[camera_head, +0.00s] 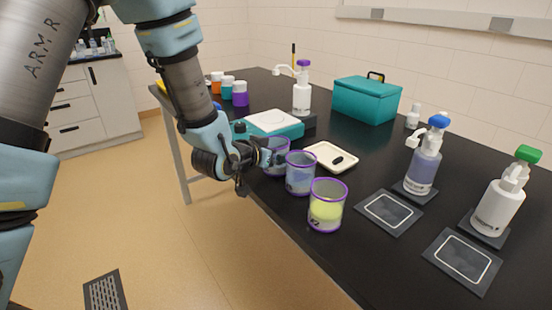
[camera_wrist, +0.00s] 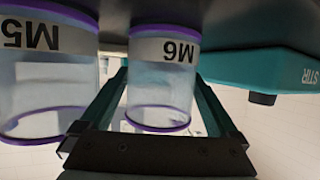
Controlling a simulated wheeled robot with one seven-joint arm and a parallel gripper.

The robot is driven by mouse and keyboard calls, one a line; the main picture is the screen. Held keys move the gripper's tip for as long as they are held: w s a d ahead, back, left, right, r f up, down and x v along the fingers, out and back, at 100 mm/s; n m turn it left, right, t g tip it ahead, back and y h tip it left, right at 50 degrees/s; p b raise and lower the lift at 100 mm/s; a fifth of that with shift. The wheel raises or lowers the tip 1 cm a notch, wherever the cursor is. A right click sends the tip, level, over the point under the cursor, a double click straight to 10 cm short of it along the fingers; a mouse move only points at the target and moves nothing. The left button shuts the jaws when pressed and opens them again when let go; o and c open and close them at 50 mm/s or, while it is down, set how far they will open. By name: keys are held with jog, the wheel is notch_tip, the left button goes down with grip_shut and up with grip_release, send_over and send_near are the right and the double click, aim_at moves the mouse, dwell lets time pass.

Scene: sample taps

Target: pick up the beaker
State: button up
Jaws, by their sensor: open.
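Three clear beakers with purple rims stand in a row along the black bench's near edge. The farthest beaker (camera_head: 277,168), labelled M6 in the wrist view (camera_wrist: 161,85), is partly hidden by my gripper (camera_head: 262,158). The middle beaker (camera_head: 300,175), which looks bluish, appears to be the one marked M5 (camera_wrist: 45,85) at left in the wrist view. The front beaker (camera_head: 326,208) holds something yellow. My gripper (camera_wrist: 162,85) is open, with its fingers on either side of the M6 beaker. Whether they touch it I cannot tell.
A teal stirrer (camera_head: 297,131) stands just behind the M6 beaker; its side shows at right in the wrist view (camera_wrist: 275,65). A white tray (camera_head: 330,158) lies beside the beakers. Pump bottles (camera_head: 424,168) and dark square mats (camera_head: 389,213) occupy the right side.

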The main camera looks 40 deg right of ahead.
jog(key=shift+x, duration=1)
jog(key=c, duration=1.2)
jog(key=shift+c, duration=0.3)
jog(key=shift+r, duration=0.2)
